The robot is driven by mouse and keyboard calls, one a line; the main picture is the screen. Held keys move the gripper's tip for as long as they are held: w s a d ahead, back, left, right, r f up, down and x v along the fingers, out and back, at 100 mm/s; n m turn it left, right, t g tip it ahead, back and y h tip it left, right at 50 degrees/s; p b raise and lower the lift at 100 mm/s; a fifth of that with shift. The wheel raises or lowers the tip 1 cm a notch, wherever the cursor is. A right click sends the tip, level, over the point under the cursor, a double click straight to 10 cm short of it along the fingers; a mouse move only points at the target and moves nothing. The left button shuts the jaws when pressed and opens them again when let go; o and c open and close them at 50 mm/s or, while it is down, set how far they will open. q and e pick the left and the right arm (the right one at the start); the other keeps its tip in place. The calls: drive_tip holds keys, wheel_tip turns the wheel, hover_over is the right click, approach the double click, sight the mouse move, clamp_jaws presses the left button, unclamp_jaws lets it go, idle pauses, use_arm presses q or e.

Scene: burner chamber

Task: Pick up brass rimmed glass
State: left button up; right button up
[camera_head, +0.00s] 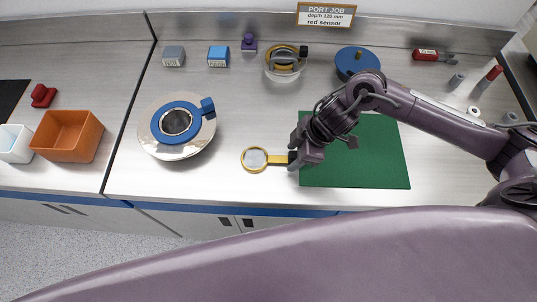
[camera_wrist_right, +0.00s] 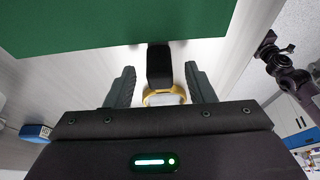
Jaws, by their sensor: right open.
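The brass rimmed glass (camera_head: 254,159) is a round magnifier with a yellow rim. It lies flat on the steel bench left of the green mat, its dark handle pointing right toward my right gripper (camera_head: 296,157). In the right wrist view the dark handle (camera_wrist_right: 158,66) shows between the two spread fingers of my right gripper (camera_wrist_right: 160,68). Gaps show on both sides of the handle. Part of the yellow rim (camera_wrist_right: 165,98) shows behind it, partly hidden by the gripper body.
The green mat (camera_head: 375,170) lies under and right of my right gripper. A round plate (camera_head: 150,146) with a blue ring (camera_head: 204,108) stands left. An orange bin (camera_head: 68,136) is at far left.

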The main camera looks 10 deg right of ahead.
drive_tip(key=shift+w+a+f, duration=0.1)
drive_tip(key=shift+a+f, duration=0.15)
drive_tip(key=shift+f, duration=0.25)
clamp_jaws()
drive_tip(key=shift+r, duration=0.15)
